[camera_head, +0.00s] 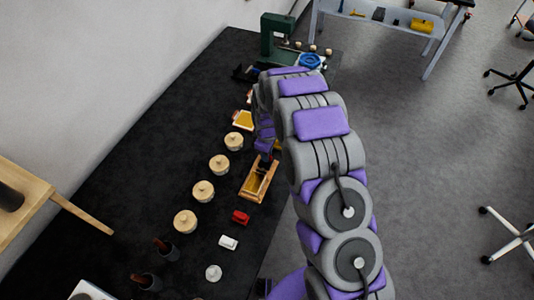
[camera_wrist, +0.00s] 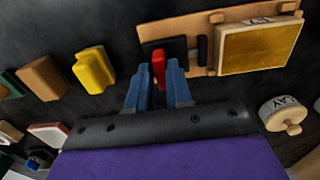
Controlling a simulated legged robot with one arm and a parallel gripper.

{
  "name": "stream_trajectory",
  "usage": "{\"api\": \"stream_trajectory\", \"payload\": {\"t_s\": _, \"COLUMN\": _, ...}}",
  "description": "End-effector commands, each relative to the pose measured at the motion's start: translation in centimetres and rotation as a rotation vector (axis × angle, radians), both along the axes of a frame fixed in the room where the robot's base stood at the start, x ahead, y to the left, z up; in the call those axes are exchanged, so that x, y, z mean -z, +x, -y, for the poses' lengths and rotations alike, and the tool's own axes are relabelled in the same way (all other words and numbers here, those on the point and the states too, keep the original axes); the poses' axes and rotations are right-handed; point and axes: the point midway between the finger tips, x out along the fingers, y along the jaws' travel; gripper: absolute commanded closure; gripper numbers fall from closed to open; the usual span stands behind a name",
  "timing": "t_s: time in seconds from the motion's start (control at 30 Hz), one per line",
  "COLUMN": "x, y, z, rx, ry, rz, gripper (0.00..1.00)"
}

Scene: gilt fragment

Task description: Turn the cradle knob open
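The wooden cradle (camera_head: 246,190) lies on the dark bench in the head view, holding a gold-coloured panel. In the wrist view the cradle (camera_wrist: 217,18) runs across the top, with the gold panel (camera_wrist: 258,46) at its right. A small red knob (camera_wrist: 158,68) stands in front of a black block at the cradle's left part. My gripper (camera_wrist: 157,84) has its two blue fingers on either side of the red knob. I cannot tell whether they touch it. In the head view my gripper (camera_head: 264,163) is at the cradle's far end, partly hidden by my arm.
Several lidded round pots (camera_head: 204,191) stand left of the cradle. A red block (camera_head: 240,217) and a white block (camera_head: 228,242) lie nearer. In the wrist view a yellow block (camera_wrist: 94,70) is at left and a labelled pot (camera_wrist: 285,115) at right. A green machine (camera_head: 277,38) stands at the far end.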

Motion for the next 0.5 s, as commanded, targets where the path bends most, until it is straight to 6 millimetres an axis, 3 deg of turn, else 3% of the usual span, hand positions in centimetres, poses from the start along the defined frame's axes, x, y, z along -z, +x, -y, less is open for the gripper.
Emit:
{"api": "stream_trajectory", "payload": {"t_s": 0.23, "x": -0.02, "y": -0.04, "z": 0.03, "rx": -0.001, "ry": -0.001, "rz": 0.000, "gripper": 0.60}}
{"api": "stream_trajectory", "payload": {"t_s": 0.5, "x": -0.16, "y": -0.12, "z": 0.18, "rx": -0.002, "ry": -0.001, "rz": -0.004, "gripper": 0.60}}
